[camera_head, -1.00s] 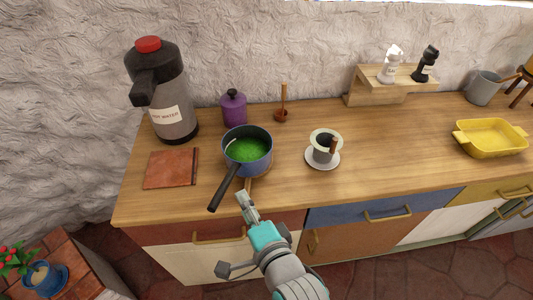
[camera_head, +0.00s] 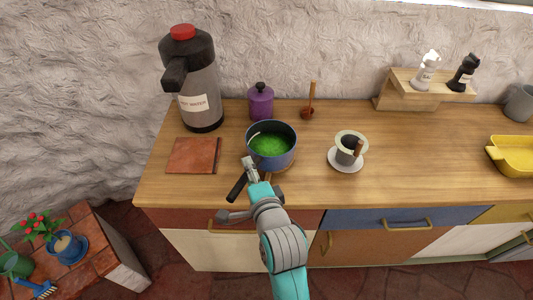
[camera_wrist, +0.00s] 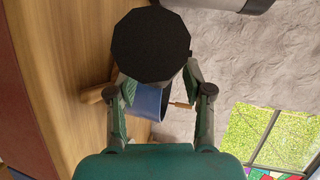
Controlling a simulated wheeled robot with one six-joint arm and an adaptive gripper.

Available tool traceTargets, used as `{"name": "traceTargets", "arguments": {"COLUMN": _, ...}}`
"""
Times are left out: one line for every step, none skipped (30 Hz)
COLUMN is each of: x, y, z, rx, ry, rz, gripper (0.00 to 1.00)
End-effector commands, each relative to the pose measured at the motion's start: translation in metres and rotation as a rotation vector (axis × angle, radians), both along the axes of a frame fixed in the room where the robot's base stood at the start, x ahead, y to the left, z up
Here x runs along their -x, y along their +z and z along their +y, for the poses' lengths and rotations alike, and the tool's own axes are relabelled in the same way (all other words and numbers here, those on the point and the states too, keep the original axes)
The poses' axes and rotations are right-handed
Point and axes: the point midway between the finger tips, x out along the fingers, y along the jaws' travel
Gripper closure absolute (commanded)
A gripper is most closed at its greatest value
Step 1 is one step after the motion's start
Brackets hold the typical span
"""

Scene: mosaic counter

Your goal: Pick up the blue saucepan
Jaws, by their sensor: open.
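The blue saucepan (camera_head: 272,157) holds green contents and sits upright on the wooden counter. Its dark handle (camera_head: 237,187) points toward the counter's front edge, partly hidden by my gripper. My gripper (camera_head: 250,166) is open and sits at the handle, close to the pan's near wall. In the wrist view, the black handle end (camera_wrist: 150,45) is large and close, in line with the space between my two fingers. The blue pan wall (camera_wrist: 150,101) shows beyond it. Whether a finger touches the handle I cannot tell.
A white cup on a saucer (camera_head: 346,165) stands right of the pan. A purple jar (camera_head: 261,104) and a wooden-handled tool (camera_head: 309,109) stand behind. A brown square board (camera_head: 193,155) and a hot water dispenser (camera_head: 201,95) are left.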

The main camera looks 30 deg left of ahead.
Motion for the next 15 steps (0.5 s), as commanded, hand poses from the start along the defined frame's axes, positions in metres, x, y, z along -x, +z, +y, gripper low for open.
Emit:
{"name": "traceTargets", "arguments": {"x": -0.0021, "y": -0.0007, "z": 0.0029, "rx": 0.000, "ry": 0.000, "rz": 0.000, "gripper": 0.49}}
{"name": "traceTargets", "arguments": {"x": -0.0029, "y": -0.0010, "z": 0.0038, "rx": 0.000, "ry": 0.000, "rz": 0.000, "gripper": 0.49}}
{"name": "traceTargets", "arguments": {"x": -0.0036, "y": -0.0013, "z": 0.0048, "rx": 0.000, "ry": 0.000, "rz": 0.000, "gripper": 0.49}}
{"name": "traceTargets", "arguments": {"x": -0.0039, "y": -0.0014, "z": 0.0051, "rx": -0.001, "ry": 0.000, "rz": -0.001, "gripper": 0.49}}
{"name": "traceTargets", "arguments": {"x": -0.0040, "y": -0.0015, "z": 0.0053, "rx": -0.001, "ry": 0.000, "rz": -0.001, "gripper": 0.49}}
{"name": "traceTargets", "arguments": {"x": -0.0040, "y": -0.0016, "z": 0.0051, "rx": 0.000, "ry": 0.000, "rz": 0.000, "gripper": 0.49}}
{"name": "traceTargets", "arguments": {"x": -0.0039, "y": -0.0015, "z": 0.0051, "rx": -0.001, "ry": 0.000, "rz": -0.001, "gripper": 0.49}}
{"name": "traceTargets", "arguments": {"x": -0.0038, "y": -0.0015, "z": 0.0050, "rx": 0.000, "ry": 0.000, "rz": 0.000, "gripper": 0.49}}
{"name": "traceTargets", "arguments": {"x": -0.0039, "y": -0.0015, "z": 0.0050, "rx": 0.000, "ry": 0.000, "rz": 0.000, "gripper": 0.49}}
{"name": "traceTargets", "arguments": {"x": -0.0038, "y": -0.0015, "z": 0.0049, "rx": 0.000, "ry": 0.000, "rz": 0.000, "gripper": 0.54}}
{"name": "traceTargets", "arguments": {"x": -0.0038, "y": -0.0015, "z": 0.0050, "rx": 0.000, "ry": 0.000, "rz": 0.000, "gripper": 0.62}}
{"name": "traceTargets", "arguments": {"x": -0.0038, "y": -0.0016, "z": 0.0048, "rx": 0.000, "ry": 0.000, "rz": 0.000, "gripper": 0.72}}
{"name": "traceTargets", "arguments": {"x": -0.0038, "y": -0.0016, "z": 0.0048, "rx": 0.000, "ry": 0.000, "rz": 0.000, "gripper": 0.79}}
{"name": "traceTargets", "arguments": {"x": -0.0038, "y": -0.0015, "z": 0.0048, "rx": 0.000, "ry": 0.000, "rz": 0.000, "gripper": 0.87}}
{"name": "traceTargets", "arguments": {"x": -0.0038, "y": -0.0015, "z": 0.0048, "rx": 0.000, "ry": 0.000, "rz": 0.000, "gripper": 0.97}}
